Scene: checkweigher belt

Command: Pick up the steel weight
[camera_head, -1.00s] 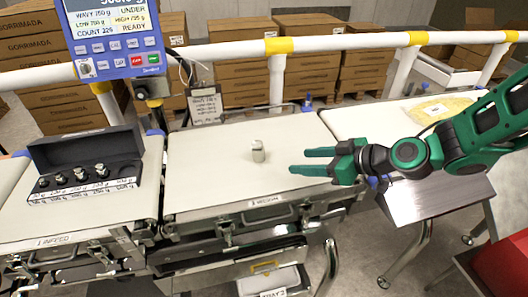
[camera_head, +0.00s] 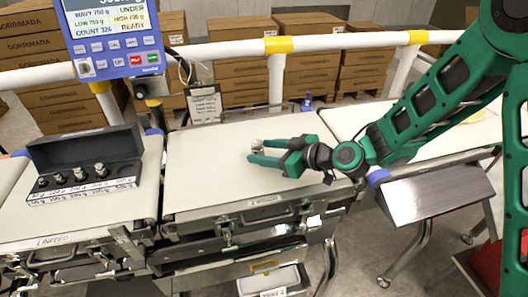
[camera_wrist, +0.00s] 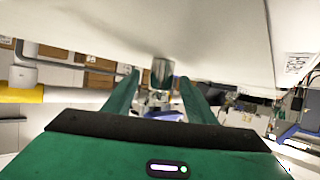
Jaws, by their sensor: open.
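The steel weight (camera_head: 257,145) is a small shiny cylinder standing on the white middle belt (camera_head: 205,170). In the head view my green gripper (camera_head: 252,151) reaches it from the right, and its fingers partly hide it. In the wrist view the weight (camera_wrist: 162,72) shows between the tips of my two fingers (camera_wrist: 160,80). The fingers are apart, one on each side of it, and I see no clear contact.
A black case (camera_head: 85,160) with several smaller weights stands on the infeed belt at the left. A blue display unit (camera_head: 112,38) hangs above it. A white rail (camera_head: 230,50) runs behind the belts. The middle belt is otherwise clear.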

